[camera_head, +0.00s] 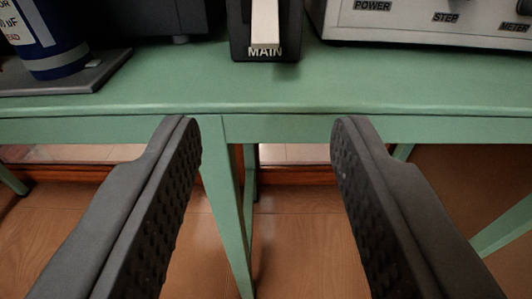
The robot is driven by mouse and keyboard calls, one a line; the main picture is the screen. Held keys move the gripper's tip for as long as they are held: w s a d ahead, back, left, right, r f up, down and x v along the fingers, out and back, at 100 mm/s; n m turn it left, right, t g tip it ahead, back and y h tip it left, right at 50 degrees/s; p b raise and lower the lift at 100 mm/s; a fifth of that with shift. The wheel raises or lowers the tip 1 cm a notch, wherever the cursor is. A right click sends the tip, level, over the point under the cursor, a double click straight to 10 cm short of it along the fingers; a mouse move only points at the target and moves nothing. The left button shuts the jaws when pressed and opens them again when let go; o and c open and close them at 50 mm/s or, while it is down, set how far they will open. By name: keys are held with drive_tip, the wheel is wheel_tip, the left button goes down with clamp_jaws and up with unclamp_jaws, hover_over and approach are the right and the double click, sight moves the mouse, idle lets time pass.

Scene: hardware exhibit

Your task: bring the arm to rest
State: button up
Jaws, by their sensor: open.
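My gripper (265,140) is open, with its two dark, textured fingers spread wide apart. Nothing is between the fingers. The fingertips show just in front of the green table's front edge, and I cannot tell whether they are above or below its top. The rest of the arm is out of view.
Wooden floor (300,240) shows below.

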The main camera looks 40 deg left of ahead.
drive_tip(key=s+a+r+m+g+h, duration=0.1)
drive_tip(key=s+a+r+g+h, duration=0.15)
drive_tip(key=s, duration=0.25)
drive_tip(key=s+a+r+m+g+h, duration=0.1)
drive_tip(key=s+a+h, duration=0.1)
drive_tip(key=s+a, duration=0.25)
drive_tip(key=s+d+r+m+t+h, duration=0.1)
drive_tip(key=s+r+m+t+h, duration=0.1)
drive_tip(key=s+r, duration=0.5)
drive_tip(key=s+r+m+t+h, duration=0.3)
drive_tip(key=s+r+t, duration=0.2)
drive_tip(key=r, duration=1)
drive_tip(key=shift+s+d, duration=0.4)
drive_tip(key=shift+s, duration=0.75)
drive_tip(key=shift+a+t, duration=0.1)
drive_tip(key=shift+t, duration=0.15)
